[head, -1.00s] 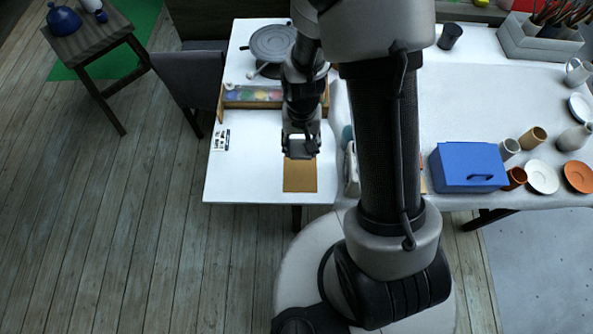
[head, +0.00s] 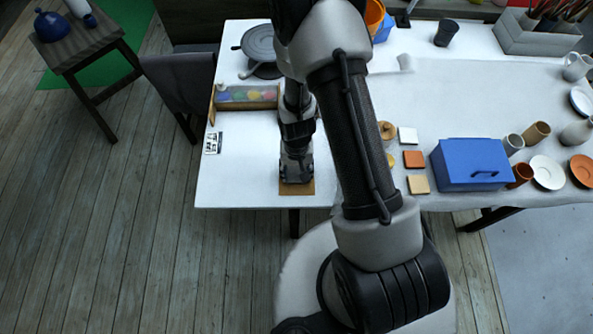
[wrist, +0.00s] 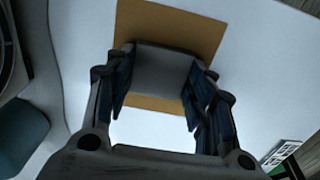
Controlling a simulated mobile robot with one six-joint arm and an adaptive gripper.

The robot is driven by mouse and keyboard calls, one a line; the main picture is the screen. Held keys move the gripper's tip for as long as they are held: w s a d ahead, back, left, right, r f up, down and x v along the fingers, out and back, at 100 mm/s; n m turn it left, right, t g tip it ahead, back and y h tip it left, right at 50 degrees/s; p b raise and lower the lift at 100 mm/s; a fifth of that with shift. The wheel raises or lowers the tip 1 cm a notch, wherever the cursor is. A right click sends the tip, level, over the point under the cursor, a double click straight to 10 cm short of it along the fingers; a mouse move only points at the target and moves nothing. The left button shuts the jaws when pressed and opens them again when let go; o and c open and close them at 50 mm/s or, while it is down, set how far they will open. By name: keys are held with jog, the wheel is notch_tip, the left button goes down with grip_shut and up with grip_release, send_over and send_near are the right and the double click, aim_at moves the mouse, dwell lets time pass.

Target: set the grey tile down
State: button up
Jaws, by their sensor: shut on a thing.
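My gripper (wrist: 158,82) is shut on the grey tile (wrist: 162,70), a flat square held between its two fingers. In the wrist view the tile is over the brown square mat (wrist: 185,20), which shows on several sides of it. In the head view my gripper (head: 295,178) is low over the mat (head: 308,189) at the front of the white table, and the tile is mostly hidden by it. I cannot tell whether the tile touches the mat.
A paint tray (head: 247,97) and a grey turntable (head: 260,42) stand behind. A small printed card (head: 213,143) lies to the left. White (head: 408,135), orange (head: 413,159) and tan (head: 418,185) tiles lie to the right, beside a blue box (head: 470,165).

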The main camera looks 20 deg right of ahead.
jog(key=shift+r, duration=0.1)
jog(key=o, duration=1.1)
notch_tip(320, 180, up, 12)
jog(key=p, duration=0.4)
notch_tip(320, 180, up, 10)
jog(key=t, duration=0.1)
send_over(296, 172)
jog(key=s+r+n+t, duration=0.1)
jog(key=s+r, duration=0.6)
jog(key=r, duration=0.3)
jog(key=s+r+n+t, duration=0.2)
jog(key=s+r, duration=0.6)
jog(key=r, duration=0.3)
jog(key=shift+s+r+n+t, duration=0.25)
jog(key=shift+s+n+t, duration=0.05)
